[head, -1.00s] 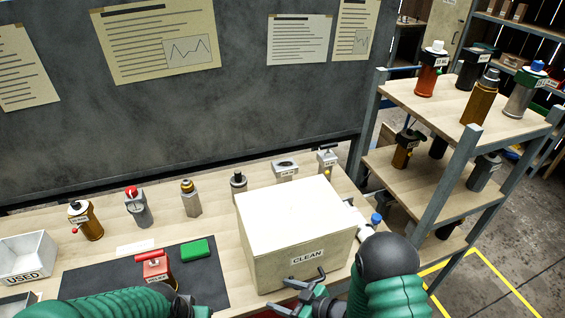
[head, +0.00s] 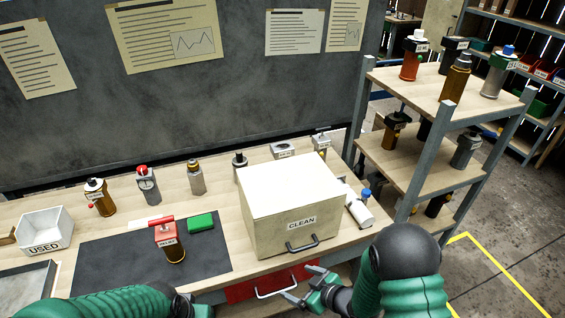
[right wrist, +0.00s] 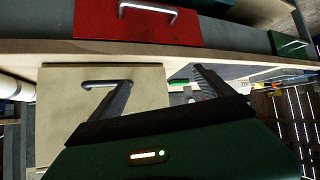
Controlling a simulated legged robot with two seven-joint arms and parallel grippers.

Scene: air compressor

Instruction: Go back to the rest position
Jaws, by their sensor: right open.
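My right gripper (head: 305,288) is open and empty in front of the workbench's front edge, low in the head view. It is close to the handle of a red drawer (head: 270,283) but I see no contact. In the right wrist view its two open fingers (right wrist: 160,100) show with nothing between them. The red drawer (right wrist: 138,22) and the wooden CLEAN box (right wrist: 60,100) also show there. My left arm comes in at the bottom left of the head view. Its gripper is not in the picture.
The CLEAN box (head: 290,200) stands on the bench (head: 225,262). A dark mat (head: 110,265) holds a red-topped unit (head: 168,240) and a green block (head: 201,222). The USED bin (head: 44,230) is at left. A shelf rack (head: 440,90) with several bottles stands at right.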

